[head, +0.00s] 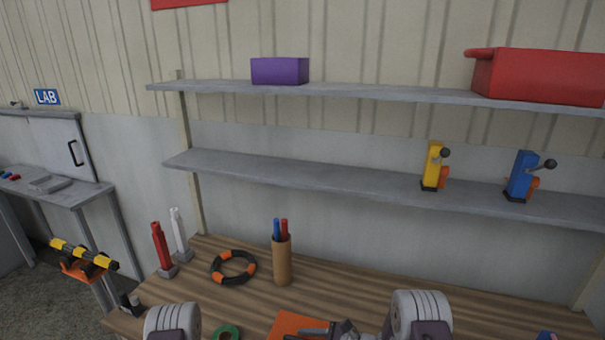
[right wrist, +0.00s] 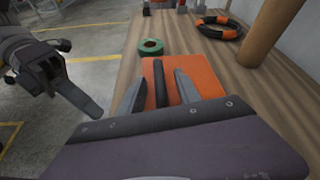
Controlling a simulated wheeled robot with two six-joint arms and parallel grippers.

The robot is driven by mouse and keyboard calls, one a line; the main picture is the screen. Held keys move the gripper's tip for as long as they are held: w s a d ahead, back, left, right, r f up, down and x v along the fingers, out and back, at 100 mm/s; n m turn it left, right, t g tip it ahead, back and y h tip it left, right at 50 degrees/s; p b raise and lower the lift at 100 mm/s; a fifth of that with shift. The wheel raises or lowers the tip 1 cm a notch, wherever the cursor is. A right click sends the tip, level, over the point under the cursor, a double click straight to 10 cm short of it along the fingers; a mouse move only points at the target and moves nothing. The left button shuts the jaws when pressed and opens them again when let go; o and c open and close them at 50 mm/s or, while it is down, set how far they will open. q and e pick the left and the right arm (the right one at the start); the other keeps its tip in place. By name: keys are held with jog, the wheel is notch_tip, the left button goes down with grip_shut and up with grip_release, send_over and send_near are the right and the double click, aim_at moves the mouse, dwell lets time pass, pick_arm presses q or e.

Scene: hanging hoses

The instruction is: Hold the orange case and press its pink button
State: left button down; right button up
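A flat orange piece (right wrist: 201,78) lies on the wooden bench under my right gripper. It also shows at the bottom edge of the head view (head: 292,322). I cannot tell if it is the orange case. My right gripper (right wrist: 159,78) has its two grey fingers apart. A dark bar (right wrist: 160,84) shows between them over the orange piece; I cannot tell if they touch it. No pink button shows. My left gripper (right wrist: 82,98) is at the left of the right wrist view, away from the orange piece; its opening is unclear.
Beyond the orange piece are a green tape roll (right wrist: 151,46), a black-orange ring (head: 233,267) and a brown pen holder (head: 282,262). Red (head: 160,248) and white (head: 178,232) uprights stand left. Yellow (head: 432,165) and blue (head: 520,176) devices stand on the lower shelf (head: 320,176).

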jog(key=v, duration=1.2)
pick_arm(q)
jog(key=s+d+r+m+g+h, duration=0.3)
jog(key=d+r+m+g, duration=0.15)
jog(key=r+m, duration=0.4)
jog(key=s+r+m+g+y, duration=0.2)
jog(key=s+r+m+g, duration=0.3)
jog(key=s+m, duration=0.65)
pick_arm(e)
jog(key=s+r+n+g+h, duration=0.3)
jog(key=s+n+g+h, duration=0.35)
jog(key=s+n, duration=0.55)
pick_arm(q)
jog(key=a+r+m+y, duration=0.2)
jog(key=a+m+y, duration=0.55)
jog(key=m, duration=0.75)
jog(key=w+a+r+m+t+y, duration=0.2)
jog(key=w+a+r+m+t, duration=0.1)
jog(key=a+m, duration=0.5)
jog(key=shift+w+a+r+m, duration=0.35)
jog(key=shift+w+r+m, duration=0.3)
jog(key=shift+w+m, duration=0.35)
pick_arm(e)
jog(key=s+d+r+n+t+h, duration=0.2)
jog(key=s+d+r+n+h, duration=0.2)
jog(key=s+d+n+h, duration=0.2)
jog(key=shift+d+r+n+t, duration=0.35)
jog(key=shift+d+n, duration=0.1)
jog(key=shift+n, duration=0.45)
